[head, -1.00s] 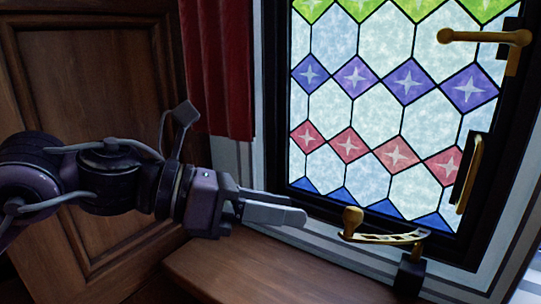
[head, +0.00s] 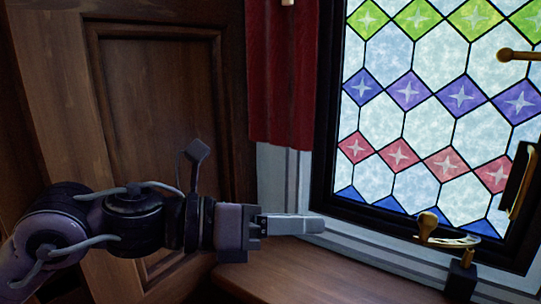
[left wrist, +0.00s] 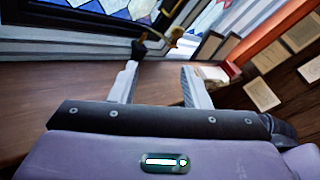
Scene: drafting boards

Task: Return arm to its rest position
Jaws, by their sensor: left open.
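My left arm comes in from the left in the head view. Its gripper (head: 292,224) points right, above the wooden sill (head: 275,278) and in front of the window frame. In the left wrist view the two fingers of the left gripper (left wrist: 158,88) stand apart with nothing between them. The brass window stay (head: 447,238) with its knob lies at the bottom of the stained-glass window, to the right of the fingertips and apart from them. It also shows in the left wrist view (left wrist: 172,38). My right gripper is not in view.
A wooden panelled door or shutter (head: 165,110) stands behind the arm. A red curtain (head: 283,85) hangs beside the stained-glass window (head: 430,120). Brass handles (head: 518,180) are at the window's right. Papers or books (left wrist: 262,95) lie at the right in the left wrist view.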

